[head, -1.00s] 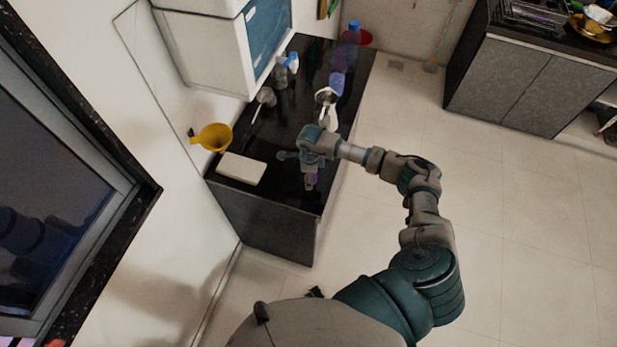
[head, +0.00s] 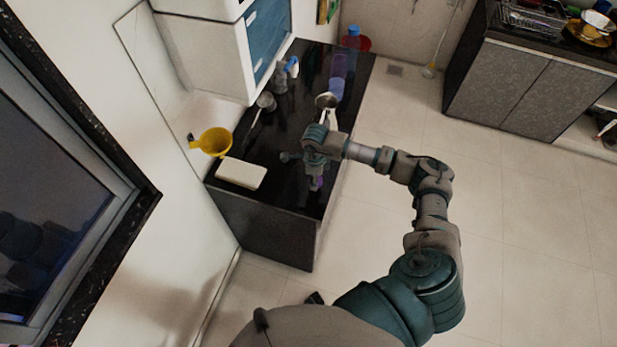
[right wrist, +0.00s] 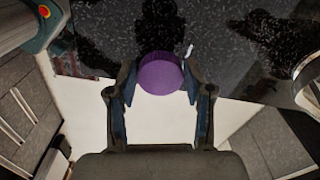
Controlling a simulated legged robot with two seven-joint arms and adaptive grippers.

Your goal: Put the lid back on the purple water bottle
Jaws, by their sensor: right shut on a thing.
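The purple lid (right wrist: 161,73) is a round purple disc between the two fingers of my right gripper (right wrist: 160,84) in the right wrist view. The fingers are shut on its sides. In the head view my right gripper (head: 316,168) is over the near part of the dark counter, and a bit of purple (head: 318,184) shows just below it. The purple water bottle (head: 337,85) is translucent and stands farther back on the counter, beyond the gripper and apart from it. Its top is too small to make out. My left gripper is not in view.
A metal mug (head: 327,101) stands between my gripper and the bottle. A spray bottle (head: 281,77) is to the left, and a red bowl (head: 364,44) is at the back. A white block (head: 241,173) and a yellow pot (head: 213,142) are at left. The floor at right is clear.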

